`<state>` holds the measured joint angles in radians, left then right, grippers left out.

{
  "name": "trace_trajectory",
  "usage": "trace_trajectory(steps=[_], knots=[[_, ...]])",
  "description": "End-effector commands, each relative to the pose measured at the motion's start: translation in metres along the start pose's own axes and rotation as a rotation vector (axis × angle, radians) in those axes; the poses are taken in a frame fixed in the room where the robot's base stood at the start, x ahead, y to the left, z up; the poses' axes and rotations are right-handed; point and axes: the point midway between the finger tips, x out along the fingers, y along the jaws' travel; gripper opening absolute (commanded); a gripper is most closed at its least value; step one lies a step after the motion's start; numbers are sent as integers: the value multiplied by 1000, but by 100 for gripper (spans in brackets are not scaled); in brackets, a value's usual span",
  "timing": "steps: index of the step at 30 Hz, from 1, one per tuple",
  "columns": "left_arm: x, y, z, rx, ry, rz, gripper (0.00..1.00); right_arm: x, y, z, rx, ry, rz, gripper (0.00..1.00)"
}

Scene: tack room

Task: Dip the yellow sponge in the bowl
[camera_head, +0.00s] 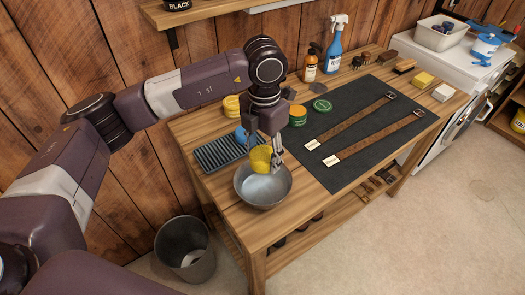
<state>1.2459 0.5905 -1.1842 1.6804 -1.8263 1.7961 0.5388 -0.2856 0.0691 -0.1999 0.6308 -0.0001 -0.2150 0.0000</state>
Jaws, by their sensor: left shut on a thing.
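The yellow sponge (260,158) is a rounded yellow piece held in my left gripper (273,158), which is shut on it. The metal bowl (263,192) stands near the table's front edge, directly under the sponge. The sponge's lower edge overlaps the bowl's back rim in the picture. I cannot tell whether it is inside the bowl or just above it. The inside of the bowl looks grey, and whether it holds liquid is not clear. My right gripper is not in view.
A dark ridged tray (217,153) stands left of the bowl on the wooden table (225,188). A dark mat (345,165) with two leather straps lies to the right. Bottles, tins and a yellow block (423,79) stand behind. A metal bin (184,247) is on the floor.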

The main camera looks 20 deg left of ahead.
Motion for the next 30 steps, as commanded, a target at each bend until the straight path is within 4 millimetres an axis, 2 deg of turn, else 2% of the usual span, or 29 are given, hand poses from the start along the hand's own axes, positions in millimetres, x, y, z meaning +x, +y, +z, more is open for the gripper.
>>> trace_trajectory(steps=[12,30], knots=[[45,0,0,0,0,-1,34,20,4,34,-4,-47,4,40],[103,0,0,0,0,1,34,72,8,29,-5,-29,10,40]])
